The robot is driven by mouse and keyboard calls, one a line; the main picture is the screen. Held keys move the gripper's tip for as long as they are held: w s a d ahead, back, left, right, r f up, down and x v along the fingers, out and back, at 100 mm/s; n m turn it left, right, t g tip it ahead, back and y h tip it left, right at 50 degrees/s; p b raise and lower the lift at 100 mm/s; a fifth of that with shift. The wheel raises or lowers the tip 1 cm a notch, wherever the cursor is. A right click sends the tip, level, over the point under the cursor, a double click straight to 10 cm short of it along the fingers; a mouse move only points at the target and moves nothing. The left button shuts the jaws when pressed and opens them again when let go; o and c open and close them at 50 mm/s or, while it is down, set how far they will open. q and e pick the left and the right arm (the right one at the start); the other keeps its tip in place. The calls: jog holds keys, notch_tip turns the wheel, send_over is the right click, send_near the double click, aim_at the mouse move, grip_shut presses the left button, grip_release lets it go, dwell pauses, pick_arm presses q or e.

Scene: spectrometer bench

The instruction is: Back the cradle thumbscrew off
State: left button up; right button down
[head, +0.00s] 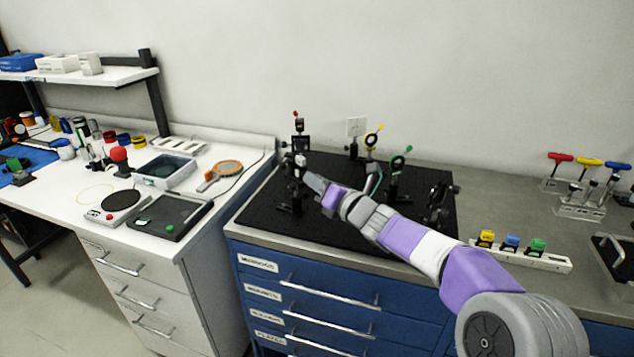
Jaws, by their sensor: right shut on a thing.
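A black optical mount (299,143) with a red-topped knob stands upright at the left side of the black breadboard (265,215). My right arm reaches in from the lower right, and its gripper (305,178) is at the mount's middle height, on its right side. The right gripper is shut on what appears to be the cradle thumbscrew, which is too small and covered to make out. My left gripper is not in view.
Yellow-topped (372,138) and green-topped (398,162) mounts stand close behind my right forearm. Another black mount (438,200) stands at the board's right. A white rack (520,254) with coloured blocks lies further right. The board's front left is clear.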

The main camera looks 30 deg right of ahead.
dwell(0.4)
jog(key=c, duration=1.1)
grip_release()
jog(key=s, duration=0.5)
jog(key=s+d+p, duration=0.1)
jog(key=s, duration=0.1)
jog(key=shift+s, duration=0.25)
